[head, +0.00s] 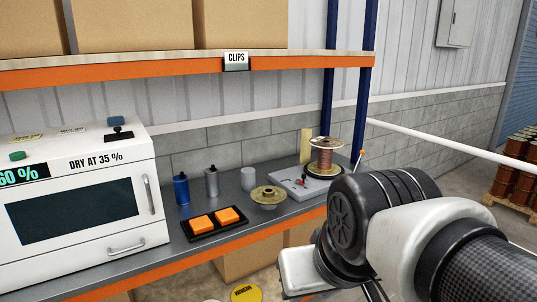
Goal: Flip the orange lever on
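A small lever with an orange tip (362,154) stands at the right end of the shelf, just right of the copper-coloured spool (325,157). The lever's thin stem leans up and to the right; its foot is partly hidden behind my arm. The spool stands upright on a grey base plate (313,193) with small red and black parts on its front. My arm fills the lower right, in front of the shelf's right end. My gripper's fingers cannot be made out; the arm's end runs down to the bottom edge.
A white oven (75,250) stands at left. A black tray (188,231) with orange blocks, a blue bottle (181,190), a grey bottle (211,183), a grey cylinder (248,180) and a yellowish flanged spool (268,195) stand between. A blue post (364,95) rises behind the lever.

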